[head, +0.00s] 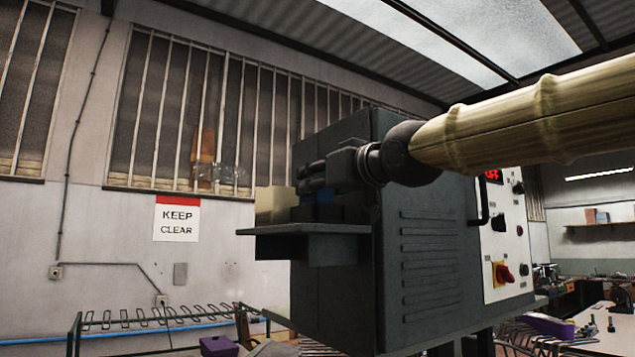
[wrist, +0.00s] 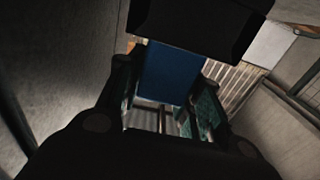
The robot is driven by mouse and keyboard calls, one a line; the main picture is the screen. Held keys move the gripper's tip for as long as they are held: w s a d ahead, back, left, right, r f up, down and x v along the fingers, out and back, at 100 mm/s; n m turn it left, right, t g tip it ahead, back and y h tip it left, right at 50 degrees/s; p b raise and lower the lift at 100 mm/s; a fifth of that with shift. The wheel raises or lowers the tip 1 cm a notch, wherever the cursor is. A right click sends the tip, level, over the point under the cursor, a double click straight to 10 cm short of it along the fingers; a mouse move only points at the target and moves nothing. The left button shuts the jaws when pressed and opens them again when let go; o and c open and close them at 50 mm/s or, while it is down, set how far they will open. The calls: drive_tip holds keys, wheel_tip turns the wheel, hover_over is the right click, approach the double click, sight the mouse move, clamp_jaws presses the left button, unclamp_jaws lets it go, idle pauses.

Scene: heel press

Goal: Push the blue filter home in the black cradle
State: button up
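The blue filter (wrist: 172,75) shows in the wrist view as a blue block just beyond or between my fingertips, its upper edge against a black part (wrist: 195,25) that looks like the cradle. In the head view a small part of the filter (head: 322,197) shows on the grey shelf, beneath my gripper, with a dark piece, probably the cradle (head: 318,213), around its lower part. My gripper (head: 308,177) points left, just above the filter. In the wrist view its fingers (wrist: 168,72) are spread, with teal inner pads visible. Contact with the filter cannot be told.
The grey shelf (head: 300,230) juts from a dark cabinet (head: 425,255) with a control panel (head: 505,235). A tan block (head: 274,203) stands on the shelf's left part. A rack (head: 150,318) stands below left. Open air lies left of the shelf.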

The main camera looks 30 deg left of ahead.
drive_tip(key=o, duration=0.4)
drive_tip(key=shift+o, duration=0.2)
drive_tip(key=shift+d, duration=0.1)
drive_tip(key=v, duration=1.2)
drive_tip(key=shift+f, duration=0.1)
